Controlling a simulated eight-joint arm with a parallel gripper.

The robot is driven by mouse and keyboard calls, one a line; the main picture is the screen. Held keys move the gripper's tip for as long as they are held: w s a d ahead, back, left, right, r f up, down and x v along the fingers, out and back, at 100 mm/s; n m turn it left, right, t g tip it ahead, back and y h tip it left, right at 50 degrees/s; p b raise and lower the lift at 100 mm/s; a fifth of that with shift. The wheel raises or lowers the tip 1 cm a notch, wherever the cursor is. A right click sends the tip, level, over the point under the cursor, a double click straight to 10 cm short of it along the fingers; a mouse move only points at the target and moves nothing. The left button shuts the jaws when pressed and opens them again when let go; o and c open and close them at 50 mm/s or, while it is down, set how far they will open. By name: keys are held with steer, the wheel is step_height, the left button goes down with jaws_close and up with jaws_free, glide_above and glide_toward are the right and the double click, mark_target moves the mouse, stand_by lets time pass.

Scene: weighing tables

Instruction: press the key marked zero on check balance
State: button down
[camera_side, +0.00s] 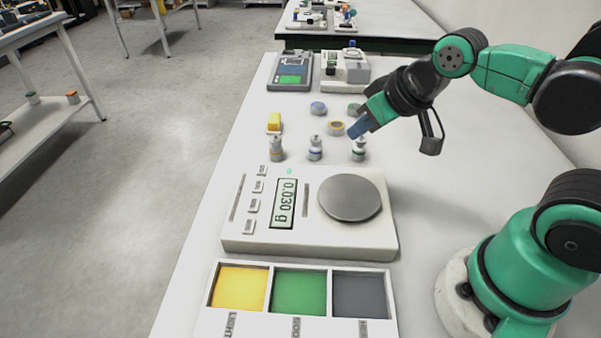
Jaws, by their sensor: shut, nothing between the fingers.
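A white balance (240,235) stands in the middle of the table with a round grey pan (350,198) on its right. The pan is bare, and the display (284,203) reads 0.030 g. A small green light shows above the display. A column of several small grey keys (254,204) runs along the balance's left side; their markings are too small to read. No name is readable on the balance. My gripper (356,131) is shut and empty, with blue fingertips pointing down and left. It is beyond the balance, above or near the right-hand bottle, apart from the keys.
Three small bottles (315,150) stand in a row behind the balance, with a yellow block (274,121) and round discs (318,108) beyond. A tray (212,298) with yellow, green and grey compartments is in front. A grey device (272,82) and a white device (328,82) stand farther back.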

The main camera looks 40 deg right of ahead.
steer(key=m+t+y, duration=0.1)
steer(key=m+y, duration=0.2)
steer(key=m, duration=0.2)
glide_above(262, 187)
steer(key=shift+a+r, duration=0.1)
steer(key=shift+r, duration=0.35)
steer(key=shift+f, duration=0.15)
steer(key=shift+f, duration=4.25)
steer(key=shift+f, duration=0.1)
steer(key=shift+f, duration=0.3)
